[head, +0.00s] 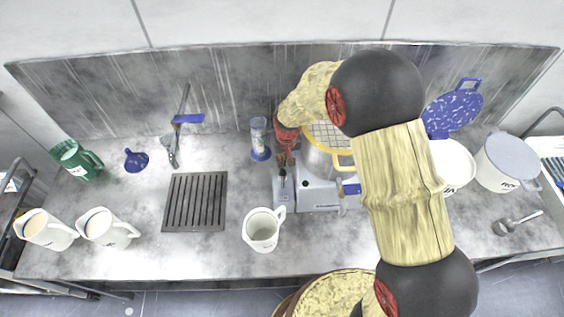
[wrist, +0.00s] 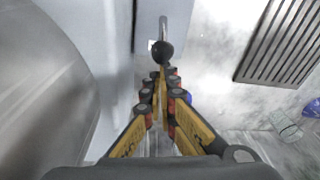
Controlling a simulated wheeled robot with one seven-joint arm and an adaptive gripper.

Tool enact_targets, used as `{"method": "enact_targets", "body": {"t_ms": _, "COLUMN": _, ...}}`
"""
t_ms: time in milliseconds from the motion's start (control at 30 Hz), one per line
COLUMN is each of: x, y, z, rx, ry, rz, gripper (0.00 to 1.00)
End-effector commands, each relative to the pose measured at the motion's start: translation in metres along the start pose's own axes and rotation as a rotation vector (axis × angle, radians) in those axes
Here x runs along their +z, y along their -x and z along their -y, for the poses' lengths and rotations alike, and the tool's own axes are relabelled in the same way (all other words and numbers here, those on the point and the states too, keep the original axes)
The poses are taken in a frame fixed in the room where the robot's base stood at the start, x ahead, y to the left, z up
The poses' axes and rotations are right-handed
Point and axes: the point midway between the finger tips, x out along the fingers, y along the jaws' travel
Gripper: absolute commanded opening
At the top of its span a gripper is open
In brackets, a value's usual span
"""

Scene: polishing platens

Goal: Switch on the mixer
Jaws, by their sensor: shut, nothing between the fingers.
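The mixer (head: 318,196) is a grey machine on the worktop, partly hidden behind my arm. A round bowl with a yellow rim and a wire guard (head: 324,132) is at its top. A small dark button (head: 304,183) shows on its front. My gripper (head: 285,158) is shut and empty, pointing down at the mixer's left side. In the wrist view my closed fingertips (wrist: 161,82) are close to a lever's black ball knob (wrist: 162,51). I cannot tell whether they touch it. The bowl's curved grey wall (wrist: 38,85) fills the left of that view.
A white mug (head: 262,230) stands in front of the mixer, left of its middle. A drain grate (head: 196,202) is to the left, and a clear blue-based cylinder (head: 259,138) is behind. White pots (head: 504,163) stand at the right. The worktop between grate and mixer is mostly clear.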

Motion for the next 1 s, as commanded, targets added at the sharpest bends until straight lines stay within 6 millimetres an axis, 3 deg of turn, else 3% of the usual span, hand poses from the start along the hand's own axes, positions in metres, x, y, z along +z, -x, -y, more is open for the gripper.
{"method": "enact_targets", "body": {"t_ms": 1000, "x": 0.035, "y": 0.017, "z": 0.008, "rx": 0.072, "ry": 0.029, "rz": -0.398, "gripper": 0.0}}
